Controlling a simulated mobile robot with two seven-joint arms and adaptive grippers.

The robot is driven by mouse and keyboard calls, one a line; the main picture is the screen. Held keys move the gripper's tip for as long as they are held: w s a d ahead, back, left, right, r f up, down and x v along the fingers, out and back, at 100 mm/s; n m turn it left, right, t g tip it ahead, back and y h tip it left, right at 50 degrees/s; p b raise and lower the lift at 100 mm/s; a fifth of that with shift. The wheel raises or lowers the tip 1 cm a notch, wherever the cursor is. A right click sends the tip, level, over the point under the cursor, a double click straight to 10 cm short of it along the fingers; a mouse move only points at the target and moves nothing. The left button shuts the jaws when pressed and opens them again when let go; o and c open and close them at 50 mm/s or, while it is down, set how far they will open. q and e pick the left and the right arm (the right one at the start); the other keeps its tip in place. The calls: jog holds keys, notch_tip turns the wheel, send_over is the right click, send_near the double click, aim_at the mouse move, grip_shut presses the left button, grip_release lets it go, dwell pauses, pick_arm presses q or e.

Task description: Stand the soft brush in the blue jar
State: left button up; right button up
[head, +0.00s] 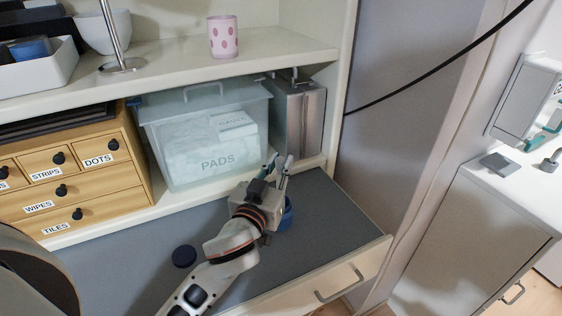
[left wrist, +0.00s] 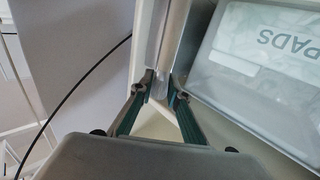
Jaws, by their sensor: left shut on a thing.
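My left gripper (head: 278,165) reaches in over the grey countertop, with its fingertips toward the shelf. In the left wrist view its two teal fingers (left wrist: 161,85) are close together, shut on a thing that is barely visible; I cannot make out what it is. The blue jar (head: 288,215) stands on the countertop, mostly hidden behind the gripper's body, so its mouth and inside cannot be seen. I cannot clearly pick out the soft brush in either view. My right gripper is not in view.
A clear bin marked PADS (head: 215,165) and a metal box (head: 300,115) stand just beyond the gripper. A dark blue disc (head: 184,256) lies on the countertop. Wooden drawers (head: 90,205) are at left. A spotted pink cup (head: 223,38) stands on the upper shelf.

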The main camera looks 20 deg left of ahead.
pick_arm(q)
notch_tip(320, 180, down, 2)
jog(key=shift+f+b, duration=0.2)
jog(key=shift+b, duration=0.35)
jog(key=shift+f+b, duration=0.75)
jog(key=shift+f, duration=0.45)
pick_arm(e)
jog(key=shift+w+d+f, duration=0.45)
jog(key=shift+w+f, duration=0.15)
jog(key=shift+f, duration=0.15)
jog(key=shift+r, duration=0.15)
pick_arm(q)
jog(key=o, duration=1)
jog(key=s, duration=0.8)
jog(key=s+d, duration=0.1)
jog(key=s, duration=0.3)
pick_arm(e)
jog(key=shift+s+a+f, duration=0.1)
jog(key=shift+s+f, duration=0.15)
